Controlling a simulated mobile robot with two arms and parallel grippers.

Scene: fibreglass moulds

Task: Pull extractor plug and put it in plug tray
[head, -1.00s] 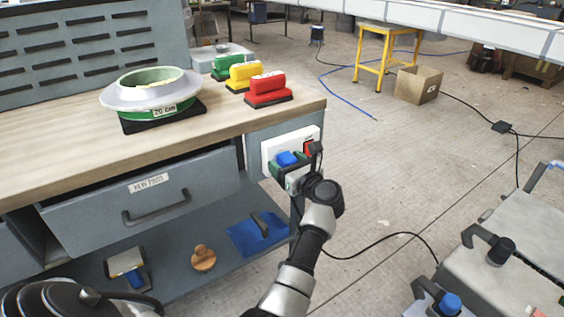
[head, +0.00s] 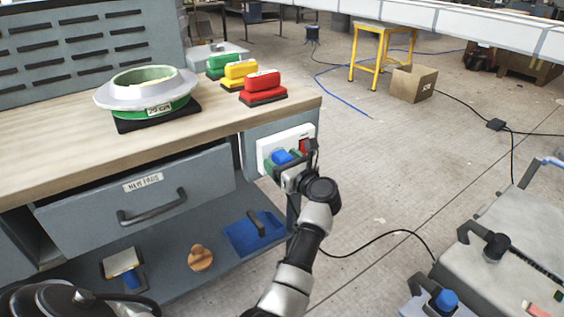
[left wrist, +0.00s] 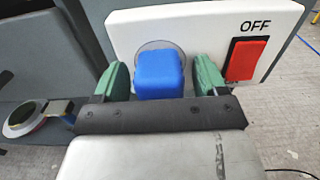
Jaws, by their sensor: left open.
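The blue extractor plug (head: 282,157) sits in a white socket panel (head: 300,132) on the end of the workbench. It also shows in the left wrist view (left wrist: 158,74), seated in the round socket. My left gripper (head: 284,163) is at the panel. In the left wrist view its green fingers (left wrist: 159,84) stand open on either side of the plug, with small gaps visible. A red switch (left wrist: 243,60) marked OFF is right of the plug. My right gripper is not in view. I cannot tell which thing is the plug tray.
A green mould (head: 150,95) and red (head: 262,87), yellow and green handled blocks stand on the bench. Below are a drawer (head: 140,190) and a shelf with a blue handled item (head: 240,238). A grey cart (head: 520,240) stands right. Floor between is mostly clear, with a black cable.

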